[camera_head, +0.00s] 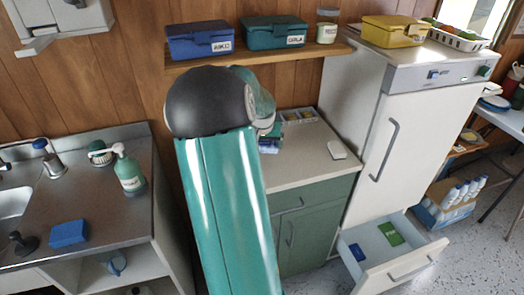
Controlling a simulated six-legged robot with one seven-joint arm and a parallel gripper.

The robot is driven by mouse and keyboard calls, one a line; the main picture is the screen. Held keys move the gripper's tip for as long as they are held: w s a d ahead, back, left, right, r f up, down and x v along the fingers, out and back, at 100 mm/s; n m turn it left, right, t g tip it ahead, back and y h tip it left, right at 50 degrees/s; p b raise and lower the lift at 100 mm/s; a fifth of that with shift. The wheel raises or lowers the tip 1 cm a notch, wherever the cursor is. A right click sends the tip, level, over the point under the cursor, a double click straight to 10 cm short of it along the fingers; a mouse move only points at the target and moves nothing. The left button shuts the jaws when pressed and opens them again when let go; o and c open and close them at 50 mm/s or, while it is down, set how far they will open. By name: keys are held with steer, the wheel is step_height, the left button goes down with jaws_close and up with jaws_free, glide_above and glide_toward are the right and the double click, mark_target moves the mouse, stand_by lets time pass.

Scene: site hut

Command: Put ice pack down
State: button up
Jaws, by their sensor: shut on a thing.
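My gripper (270,133) is over the back left part of the green cabinet's counter (297,170), mostly hidden behind my own arm. It is shut on a small blue thing, which I take to be the ice pack (269,148); only part of it shows, low over or at the counter top. I cannot tell whether it touches the counter. A blue flat pack (357,252) and a green one (390,234) lie in the open bottom drawer (405,268) of the white fridge (395,140).
A small white object (337,150) and a compartment tray (300,116) are on the counter, with bare surface in front. A shelf (300,52) with blue (200,42) and teal (273,33) boxes hangs above. The sink unit with a spray bottle (130,172) stands left.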

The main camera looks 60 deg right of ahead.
mark_target(262, 158)
steer(key=shift+w+d+f, duration=0.45)
steer(key=shift+f, duration=0.2)
steer(key=shift+w+d+f, duration=0.1)
steer(key=shift+f, duration=1.65)
steer(key=shift+f, duration=0.2)
steer(key=o, duration=0.9)
steer(key=shift+c, duration=0.2)
steer(key=shift+r, duration=0.1)
